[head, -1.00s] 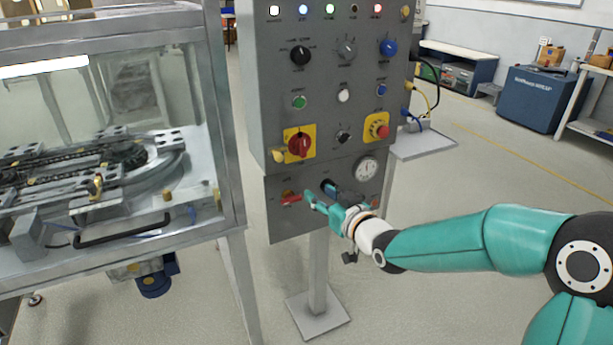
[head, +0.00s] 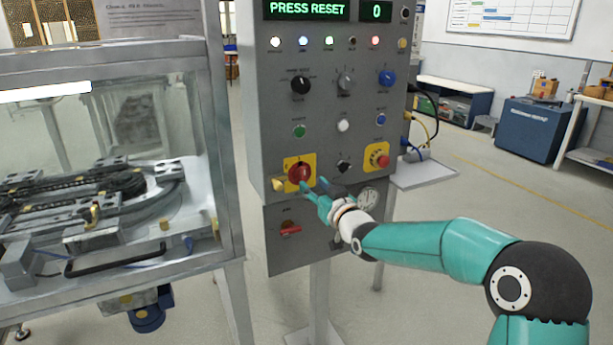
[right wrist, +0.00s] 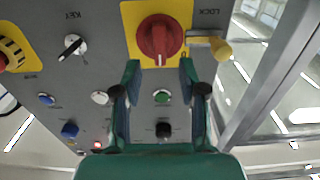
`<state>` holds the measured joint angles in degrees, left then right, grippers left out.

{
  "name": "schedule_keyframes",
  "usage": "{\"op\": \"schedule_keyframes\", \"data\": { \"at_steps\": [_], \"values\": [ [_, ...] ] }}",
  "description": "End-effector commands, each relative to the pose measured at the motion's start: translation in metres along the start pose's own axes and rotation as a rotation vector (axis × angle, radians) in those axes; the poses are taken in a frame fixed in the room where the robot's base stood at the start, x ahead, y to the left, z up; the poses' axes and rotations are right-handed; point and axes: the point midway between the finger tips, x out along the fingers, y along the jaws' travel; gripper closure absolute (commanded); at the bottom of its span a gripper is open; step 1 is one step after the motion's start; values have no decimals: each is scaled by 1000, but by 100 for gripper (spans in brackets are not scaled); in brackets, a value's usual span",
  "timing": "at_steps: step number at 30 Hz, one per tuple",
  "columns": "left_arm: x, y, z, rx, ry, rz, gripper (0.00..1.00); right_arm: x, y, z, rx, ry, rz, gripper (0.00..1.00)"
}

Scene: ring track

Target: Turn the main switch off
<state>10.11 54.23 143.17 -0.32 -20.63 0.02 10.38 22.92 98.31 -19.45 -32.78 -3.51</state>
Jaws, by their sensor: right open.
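The main switch (head: 299,173) is a red rotary knob on a yellow plate, low on the left of the grey control panel. In the right wrist view the red knob (right wrist: 160,38) shows large, its grip bar running upright in the picture. My right gripper (head: 315,190) is open, just below and right of the knob in the head view. In the right wrist view its two fingertips (right wrist: 160,70) are apart, just below the knob, with nothing between them. I cannot tell whether they touch it. My left gripper is not in view.
A red emergency button (head: 378,157) on yellow sits to the right. The display (head: 306,10) reads "PRESS RESET". A glazed machine cabinet (head: 110,170) stands close on the left.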

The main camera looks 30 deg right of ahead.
Motion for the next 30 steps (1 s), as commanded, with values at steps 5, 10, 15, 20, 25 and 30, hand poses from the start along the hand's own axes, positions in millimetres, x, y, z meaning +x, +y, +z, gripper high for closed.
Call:
{"op": "schedule_keyframes", "data": {
  "at_steps": [5, 10, 15, 20, 25, 30],
  "values": [
    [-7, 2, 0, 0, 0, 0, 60, 30, 0, -1, 0, 0, -1, 58],
    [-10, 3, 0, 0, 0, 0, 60, 46, 0, 0, 0, -1, 0, 58],
    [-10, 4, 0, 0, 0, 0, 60, 51, 0, 0, 0, 0, 0, 58],
    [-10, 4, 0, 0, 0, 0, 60, 51, 0, 0, 0, -1, 0, 58],
    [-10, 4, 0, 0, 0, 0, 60, 51, 0, 0, 0, -1, 0, 73],
    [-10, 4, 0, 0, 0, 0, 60, 51, 0, 0, 0, 0, 0, 100]
  ]
}}
